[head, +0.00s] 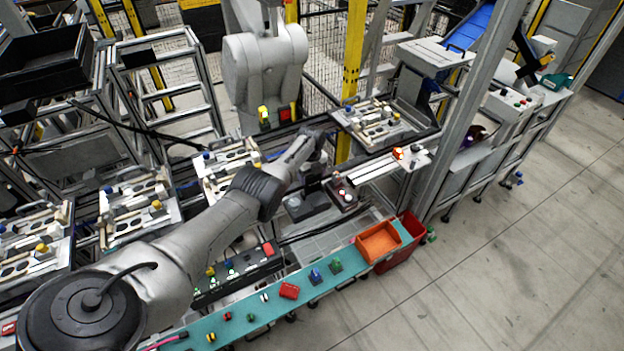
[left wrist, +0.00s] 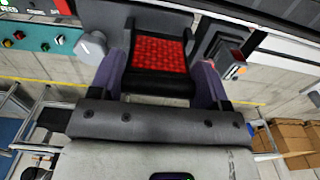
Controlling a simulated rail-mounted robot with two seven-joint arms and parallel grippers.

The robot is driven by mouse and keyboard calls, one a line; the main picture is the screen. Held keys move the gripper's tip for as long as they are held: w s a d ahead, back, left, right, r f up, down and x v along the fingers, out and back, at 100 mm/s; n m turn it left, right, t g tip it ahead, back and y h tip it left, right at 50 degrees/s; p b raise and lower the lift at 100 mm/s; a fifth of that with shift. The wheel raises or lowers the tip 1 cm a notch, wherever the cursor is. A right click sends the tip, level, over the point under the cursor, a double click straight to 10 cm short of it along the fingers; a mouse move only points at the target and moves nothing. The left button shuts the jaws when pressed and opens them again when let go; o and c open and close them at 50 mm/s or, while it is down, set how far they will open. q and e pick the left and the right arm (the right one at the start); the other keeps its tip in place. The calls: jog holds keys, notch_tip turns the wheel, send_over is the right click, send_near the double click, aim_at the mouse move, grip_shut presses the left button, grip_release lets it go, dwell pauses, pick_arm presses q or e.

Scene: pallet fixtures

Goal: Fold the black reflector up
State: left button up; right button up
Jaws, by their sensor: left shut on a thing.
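In the left wrist view, a black reflector (left wrist: 159,84) with a red patterned face sits between the two purplish fingers of my left gripper (left wrist: 160,70). The fingers are shut on its sides. In the head view, my left arm reaches in from the lower left, and its gripper (head: 313,178) is over the fixture station behind the teal belt. The arm and wrist hide the reflector there, and its tilt is hard to tell. My right gripper is not in view.
A teal belt (head: 325,288) with small coloured parts runs in front, ending at an orange bin (head: 378,242). A pallet fixture (head: 380,122) stands behind to the right.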

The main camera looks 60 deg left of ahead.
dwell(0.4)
pick_arm(q)
jog(key=o, duration=1.1)
jog(key=shift+o, duration=1)
notch_tip(320, 180, up, 14)
jog(key=p, duration=0.4)
jog(key=shift+a, duration=0.15)
jog(key=shift+f, duration=0.1)
